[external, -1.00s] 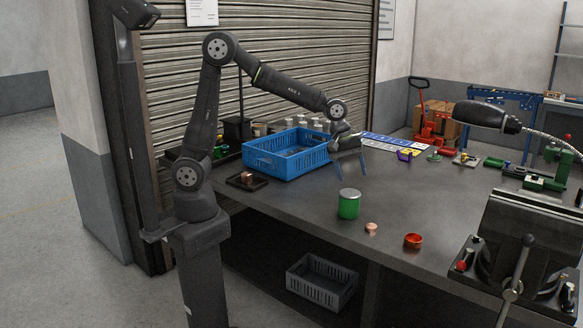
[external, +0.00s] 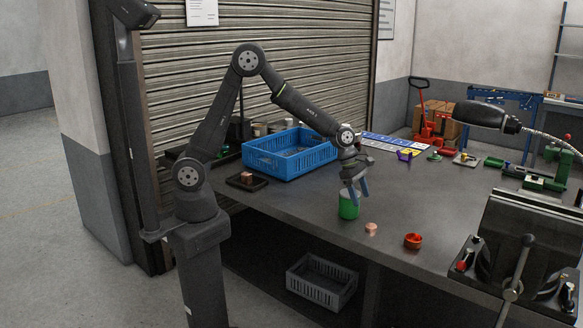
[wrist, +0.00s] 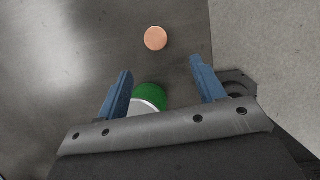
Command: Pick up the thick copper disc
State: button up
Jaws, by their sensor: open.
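The thick copper disc (external: 371,228) lies on the bench near its front edge, beside the green can. In the wrist view the disc (wrist: 155,38) shows as a round copper face ahead of the fingertips, with bare bench around it. My gripper (external: 358,194) is open and empty, pointing down above and in front of the green can. Its two blue fingers show in the wrist view (wrist: 160,68), spread apart, and the disc is beyond them, apart from both.
The green can (external: 348,208) with a pale lid stands close to the disc, partly behind my fingers. An orange-red cup (external: 413,241) is right of the disc. A blue crate (external: 290,154) and a dark tray (external: 238,183) stand farther left. A vise (external: 530,245) is at the right.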

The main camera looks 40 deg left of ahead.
send_near(372, 226)
jog(key=f, duration=0.2)
jog(key=shift+s+d+f, duration=0.25)
jog(key=shift+d+f, duration=0.05)
jog(key=shift+w+x, duration=0.2)
jog(key=shift+x, duration=1.15)
jog(key=shift+w+x, duration=0.15)
jog(key=shift+x, duration=1.15)
jog(key=shift+r, duration=0.1)
jog(key=c, duration=1.2)
